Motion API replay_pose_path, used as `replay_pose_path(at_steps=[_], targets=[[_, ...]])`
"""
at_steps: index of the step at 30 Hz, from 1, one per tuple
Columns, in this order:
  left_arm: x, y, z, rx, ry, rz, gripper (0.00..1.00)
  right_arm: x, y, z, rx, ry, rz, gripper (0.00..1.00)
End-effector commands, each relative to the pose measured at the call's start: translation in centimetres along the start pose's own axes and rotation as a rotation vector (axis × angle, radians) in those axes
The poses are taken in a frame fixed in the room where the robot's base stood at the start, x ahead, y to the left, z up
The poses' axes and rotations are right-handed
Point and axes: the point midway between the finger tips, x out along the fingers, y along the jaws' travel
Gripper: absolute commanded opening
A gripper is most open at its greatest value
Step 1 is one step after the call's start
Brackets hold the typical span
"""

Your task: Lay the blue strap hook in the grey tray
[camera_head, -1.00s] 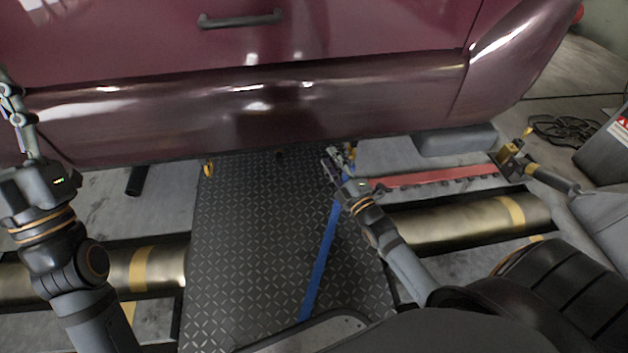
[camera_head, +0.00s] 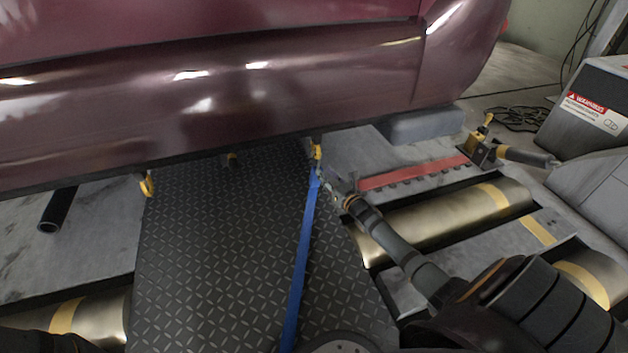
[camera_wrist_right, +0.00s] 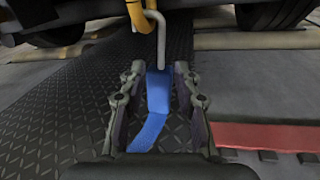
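A blue strap (camera_head: 300,260) runs down the dark diamond plate from a yellow loop (camera_head: 317,152) under the car's sill. In the right wrist view, a thin pale metal hook (camera_wrist_right: 161,45) at the top of the strap (camera_wrist_right: 158,93) meets the yellow loop (camera_wrist_right: 136,14). My right gripper (camera_head: 326,178) is at the strap's upper end. In the wrist view its fingers (camera_wrist_right: 158,72) stand apart on both sides of the strap, with gaps. My left gripper is out of view. I cannot make out a grey tray.
The maroon car (camera_head: 220,90) overhangs the work area closely. A second yellow loop (camera_head: 147,184) hangs left. Metal rollers (camera_head: 450,222) and a red strip (camera_head: 415,172) lie to the right. A black tube (camera_head: 57,208) lies at left. The diamond plate (camera_head: 215,260) is mostly clear.

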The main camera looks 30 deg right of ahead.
Motion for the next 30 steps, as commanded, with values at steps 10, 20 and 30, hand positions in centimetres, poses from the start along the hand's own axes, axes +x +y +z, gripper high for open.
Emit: replay_pose_path(at_steps=[10, 20, 30], targets=[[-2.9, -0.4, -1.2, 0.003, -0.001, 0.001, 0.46, 2.4, -0.2, -0.4, -0.001, -0.005, -0.001, 0.32], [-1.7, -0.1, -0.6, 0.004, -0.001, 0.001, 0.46, 5.8, -0.1, 0.7, 0.001, -0.001, -0.003, 0.32], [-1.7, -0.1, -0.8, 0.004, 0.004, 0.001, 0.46, 5.9, -0.1, 0.6, 0.001, 0.000, -0.002, 0.15]])
